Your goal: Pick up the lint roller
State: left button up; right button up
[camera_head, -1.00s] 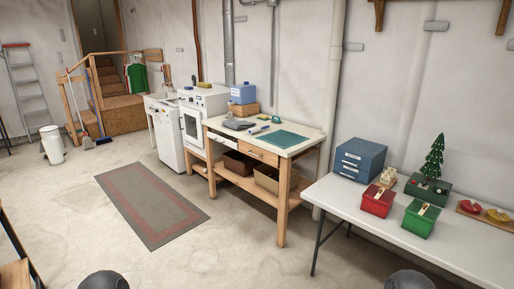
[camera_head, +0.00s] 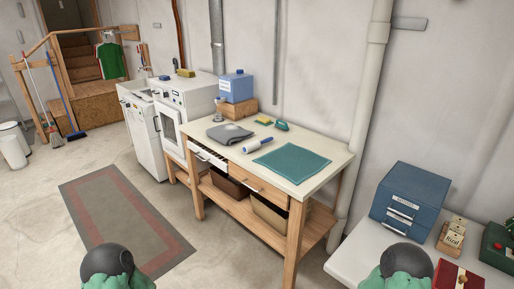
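The lint roller (camera_head: 257,145), a white cylinder with a dark blue handle, lies on the light top of the wooden workbench (camera_head: 318,164). It lies between a folded grey cloth and a teal mat, with nothing covering it. Dark round parts of my arms with green below show at the bottom edge, left and right, well short of the workbench. Neither gripper's fingers are in view.
A teal mat (camera_head: 292,161), folded grey cloth (camera_head: 229,134), yellow-green sponge (camera_head: 264,121) and small teal item (camera_head: 281,126) share the worktop. A drawer (camera_head: 209,155) stands partly open in front. A white table (camera_head: 346,261) is at right. Floor before the bench is clear.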

aim_at(252, 146)
jog(key=i+j+z, duration=0.35)
jog(key=i+j, duration=0.85)
